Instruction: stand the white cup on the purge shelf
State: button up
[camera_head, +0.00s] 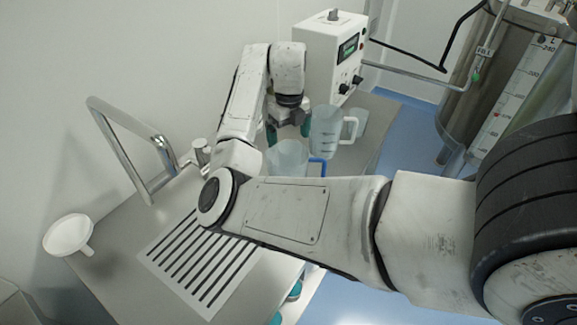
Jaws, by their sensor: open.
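A translucent measuring cup with a white handle (325,131) stands upright at the far end of the steel counter, just right of my gripper. My gripper (289,130) points down with teal fingertips spread apart. It looks empty, and I cannot tell whether a fingertip touches the cup. A similar cup with a blue handle (287,158) stands nearer, partly hidden behind my arm. A third clear cup (359,121) sits behind the white handle. I cannot tell for certain which surface is the purge shelf.
A white control box (331,55) stands behind the cups. A slotted panel (196,262), a chrome rail (133,133) and a white funnel (68,234) are on the left. A steel tank (480,85) stands right, beyond the counter edge. The counter's left part is mostly free.

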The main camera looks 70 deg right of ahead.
jog(key=shift+s+f+b, duration=0.1)
jog(key=shift+f+b, duration=2.15)
jog(key=shift+f, duration=0.8)
jog(key=shift+r, duration=0.1)
jog(key=c, duration=1.1)
notch_tip(320, 180, up, 18)
jog(key=p, duration=1.2)
